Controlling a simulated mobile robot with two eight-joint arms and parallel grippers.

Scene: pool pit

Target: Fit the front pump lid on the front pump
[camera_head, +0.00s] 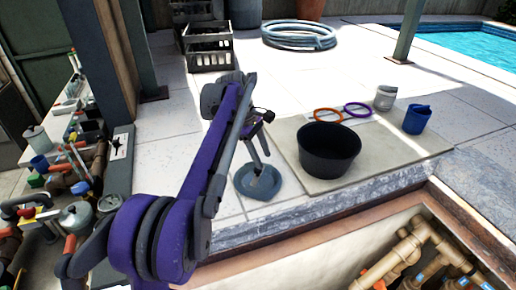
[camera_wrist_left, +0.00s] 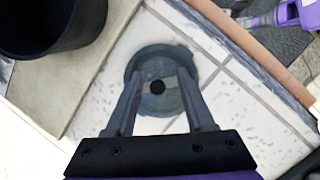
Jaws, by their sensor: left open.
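A round blue-grey lid (camera_head: 264,189) lies flat on the pale paving near the pit edge. In the left wrist view the lid (camera_wrist_left: 152,56) has a lighter bar across its middle and a dark round spot at its centre. My left gripper (camera_head: 257,165) is above the lid, pointing down. In the left wrist view its two fingers (camera_wrist_left: 158,80) are apart, on either side of the dark spot, with nothing visibly gripped. Contact with the lid cannot be told. Pump gear (camera_head: 77,215) shows at the lower left; I cannot tell which part is the front pump. My right gripper is out of view.
A black bucket (camera_head: 329,152) stands on a mat right of the lid. Pipes (camera_head: 410,255) fill the pit at lower right.

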